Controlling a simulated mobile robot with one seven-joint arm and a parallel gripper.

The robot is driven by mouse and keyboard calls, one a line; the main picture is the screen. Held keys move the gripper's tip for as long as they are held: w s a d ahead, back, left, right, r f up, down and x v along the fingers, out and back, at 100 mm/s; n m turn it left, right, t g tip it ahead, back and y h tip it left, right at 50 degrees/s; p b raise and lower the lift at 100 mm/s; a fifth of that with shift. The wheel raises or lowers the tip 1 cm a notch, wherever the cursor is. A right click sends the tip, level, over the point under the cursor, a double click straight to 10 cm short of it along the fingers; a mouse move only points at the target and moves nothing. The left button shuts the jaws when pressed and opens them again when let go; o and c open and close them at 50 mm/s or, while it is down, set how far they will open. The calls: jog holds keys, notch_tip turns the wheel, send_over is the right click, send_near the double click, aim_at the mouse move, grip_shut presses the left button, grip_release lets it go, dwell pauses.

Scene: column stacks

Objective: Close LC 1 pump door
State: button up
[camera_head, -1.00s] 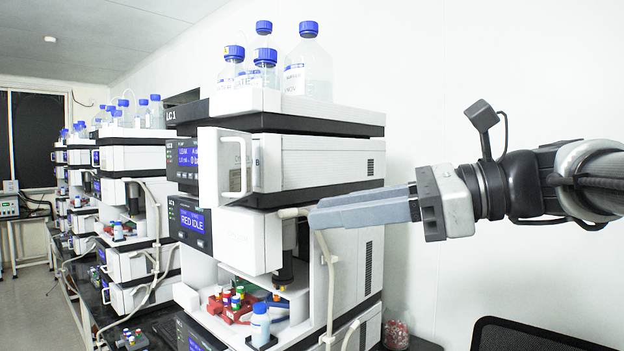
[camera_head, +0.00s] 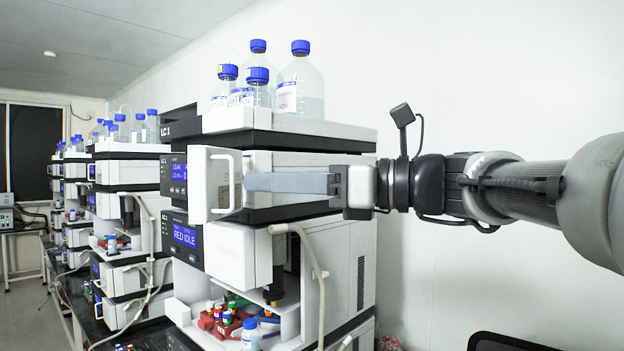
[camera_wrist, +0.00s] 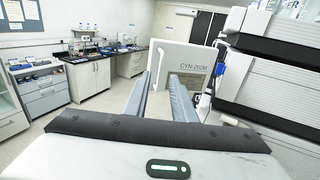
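The LC 1 stack's pump door (camera_head: 198,185) is a white panel with a white bar handle (camera_head: 232,182). It stands swung open, out from the front of the upper module. In the wrist view a white panel marked CYN-202M (camera_wrist: 172,58), apparently this door, stands ahead of the fingers. My gripper (camera_head: 248,182) reaches in from the right with its grey fingers level at door height. The tips are close beside the handle; I cannot tell whether they touch. In the wrist view the two fingers (camera_wrist: 166,80) are apart with nothing between them.
Blue-capped bottles (camera_head: 300,82) stand on top of the stack. Below the door are the RED IDLE display (camera_head: 186,236), a pale hose (camera_head: 300,238) and an open bay with vials (camera_head: 225,318). More stacks (camera_head: 125,205) line the left. Open floor (camera_wrist: 75,140) shows in the wrist view.

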aim_at(215, 177)
jog(key=x, duration=0.4)
jog(key=shift+w+a, duration=0.1)
jog(key=shift+a, duration=0.3)
grip_shut()
dwell(1.1)
